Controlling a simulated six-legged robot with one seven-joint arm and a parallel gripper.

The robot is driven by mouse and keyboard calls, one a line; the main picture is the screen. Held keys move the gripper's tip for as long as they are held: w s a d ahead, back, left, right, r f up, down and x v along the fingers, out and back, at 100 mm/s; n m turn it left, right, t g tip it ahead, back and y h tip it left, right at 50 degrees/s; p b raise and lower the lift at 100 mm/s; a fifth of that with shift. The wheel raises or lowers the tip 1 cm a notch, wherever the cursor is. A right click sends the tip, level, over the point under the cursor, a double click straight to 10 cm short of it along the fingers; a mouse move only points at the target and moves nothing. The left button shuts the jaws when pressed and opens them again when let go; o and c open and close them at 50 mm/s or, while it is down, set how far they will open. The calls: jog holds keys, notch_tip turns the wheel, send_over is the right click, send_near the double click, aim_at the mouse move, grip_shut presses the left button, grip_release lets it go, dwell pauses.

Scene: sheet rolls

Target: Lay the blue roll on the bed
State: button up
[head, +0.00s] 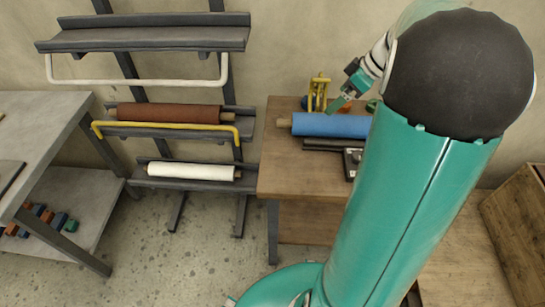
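The blue roll (328,125) lies across the wooden table, with a pale core end showing at its left. Its right part is hidden behind my arm. A dark flat piece (320,144) shows just in front of the roll; I cannot tell whether this is the bed or whether the roll touches it. My gripper (338,104) is above and behind the roll, pointing down and left. Its fingertips appear close to the roll's far edge, but I cannot tell whether they touch it. The gap between the fingers is too small to make out.
A yellow frame (318,92) stands behind the roll. The wall rack at left holds a brown roll (168,112) behind a yellow bar and a white roll (190,171) below; its top shelf (145,38) is empty. The wooden table's (290,180) front left is clear.

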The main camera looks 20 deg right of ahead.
jog(key=s+a+r+m+h, duration=0.1)
jog(key=s+a+r, duration=0.15)
jog(key=a, duration=0.55)
jog(key=s+a+r+m+h, duration=0.1)
jog(key=s+a+r+m, duration=0.15)
jog(key=a, duration=0.55)
jog(key=s+a+m+t+h, duration=0.1)
jog(key=s+a+m+h, duration=0.1)
jog(key=s+a, duration=0.8)
jog(key=shift+a+f+m, duration=0.4)
jog(key=shift+a+m, duration=0.2)
jog(key=shift+m, duration=0.05)
